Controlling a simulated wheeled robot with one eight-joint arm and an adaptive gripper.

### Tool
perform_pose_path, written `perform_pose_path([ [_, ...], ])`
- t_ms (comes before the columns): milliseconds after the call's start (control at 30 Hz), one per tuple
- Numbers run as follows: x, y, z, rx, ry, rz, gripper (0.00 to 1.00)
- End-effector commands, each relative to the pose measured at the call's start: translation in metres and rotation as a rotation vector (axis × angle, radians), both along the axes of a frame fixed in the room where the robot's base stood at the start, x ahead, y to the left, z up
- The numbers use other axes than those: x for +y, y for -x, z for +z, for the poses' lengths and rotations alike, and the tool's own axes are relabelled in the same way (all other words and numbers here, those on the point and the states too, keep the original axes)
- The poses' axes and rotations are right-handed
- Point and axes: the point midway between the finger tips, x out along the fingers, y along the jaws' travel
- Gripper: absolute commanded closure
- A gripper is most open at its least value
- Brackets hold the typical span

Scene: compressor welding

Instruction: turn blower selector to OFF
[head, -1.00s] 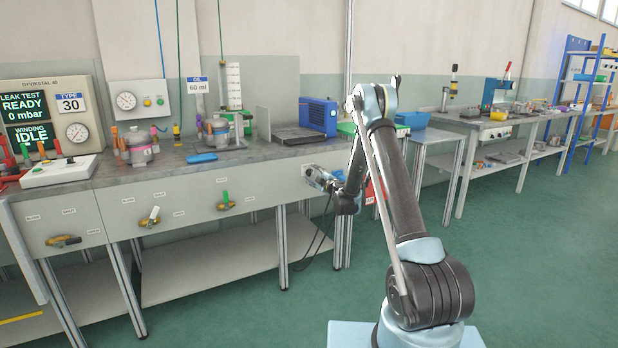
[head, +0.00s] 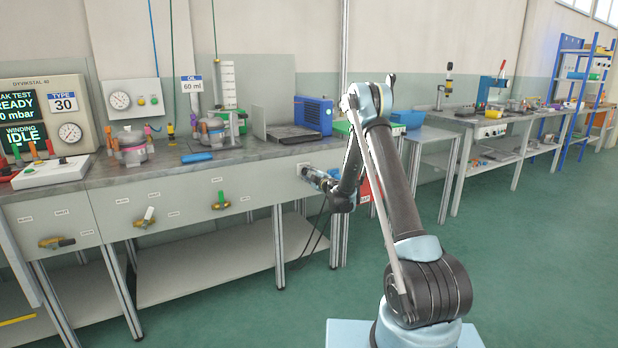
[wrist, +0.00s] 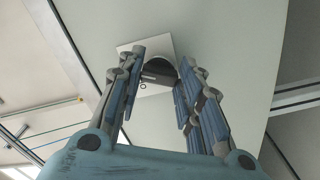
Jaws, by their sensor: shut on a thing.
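The blower selector is a dark round knob (wrist: 158,72) on a pale square plate (wrist: 128,50), seen in the wrist view. In the head view its plate (head: 304,168) is at the right end of the bench's front panel, and the knob is hidden behind my gripper (head: 308,173). In the wrist view my gripper (wrist: 160,85) has its fingers on both sides of the knob, shut on it. The knob's pointer direction and any position labels are too small or hidden to tell.
The workbench (head: 105,187) bears a blue blower-like box (head: 313,114), a laptop-like grey device (head: 285,132) and compressors. Several valve handles, one green (head: 221,198), sit on the front panel. Dark cables hang below my gripper. The green floor (head: 260,315) in front is clear.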

Motion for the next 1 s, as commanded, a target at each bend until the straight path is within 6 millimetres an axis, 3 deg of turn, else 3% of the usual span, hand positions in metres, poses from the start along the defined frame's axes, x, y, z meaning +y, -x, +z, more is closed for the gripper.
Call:
perform_pose_path([
  [1000,0.0038,0.0025,-0.0009,-0.460,0.677,0.008,0.91],
])
